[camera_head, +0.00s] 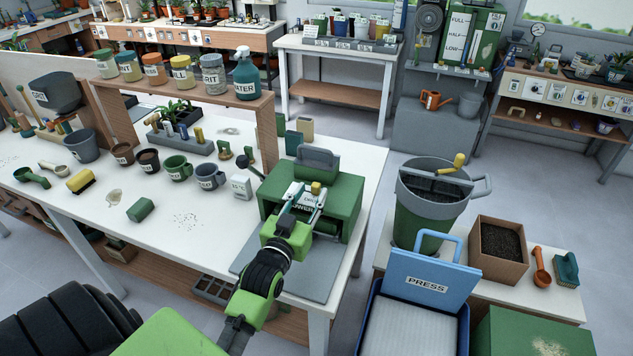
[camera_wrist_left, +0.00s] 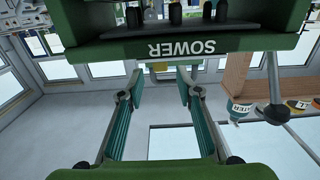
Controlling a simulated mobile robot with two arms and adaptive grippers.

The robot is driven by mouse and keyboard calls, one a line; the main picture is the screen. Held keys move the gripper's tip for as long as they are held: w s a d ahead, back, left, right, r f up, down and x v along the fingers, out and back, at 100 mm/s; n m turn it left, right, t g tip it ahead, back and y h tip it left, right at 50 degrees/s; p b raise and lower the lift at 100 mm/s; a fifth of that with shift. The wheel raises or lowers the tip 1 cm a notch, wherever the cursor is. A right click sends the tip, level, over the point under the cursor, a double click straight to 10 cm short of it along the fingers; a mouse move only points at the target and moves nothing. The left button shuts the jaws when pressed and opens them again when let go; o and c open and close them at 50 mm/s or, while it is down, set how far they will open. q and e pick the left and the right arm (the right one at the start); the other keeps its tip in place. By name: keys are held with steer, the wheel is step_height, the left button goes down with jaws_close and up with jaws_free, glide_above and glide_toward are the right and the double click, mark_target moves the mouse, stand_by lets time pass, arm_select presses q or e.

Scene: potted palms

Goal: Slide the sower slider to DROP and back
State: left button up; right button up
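The green sower (camera_head: 346,194) stands at the right end of the white table, on a grey mat. A small yellow knob (camera_head: 316,187), apparently on its slider, shows on top just beyond my fingertips. My left gripper (camera_head: 307,198) is over the front of the sower with its two fingers apart and nothing between them. In the left wrist view the picture is upside down; the SOWER label (camera_wrist_left: 182,48) is on the sower's front edge, and the open left gripper (camera_wrist_left: 160,88) is beside it. The slider's DROP marking cannot be read. My right gripper is out of view.
A wooden shelf (camera_head: 190,110) with several jars is behind. Right of the table are a green bucket (camera_head: 420,220) and the blue PRESS (camera_head: 428,283).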

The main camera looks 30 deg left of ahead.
mark_target(314, 187)
arm_select(q)
steer(key=x, duration=0.4)
steer(key=shift+w+a, duration=0.1)
steer(key=shift+w, duration=0.2)
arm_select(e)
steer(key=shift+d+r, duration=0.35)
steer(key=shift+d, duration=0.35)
arm_select(q)
jaws_close()
steer(key=a, duration=0.2)
steer(key=s+a+p, duration=0.1)
steer(key=a, duration=0.2)
steer(key=shift+s+a, duration=0.15)
steer(key=shift+s, duration=0.05)
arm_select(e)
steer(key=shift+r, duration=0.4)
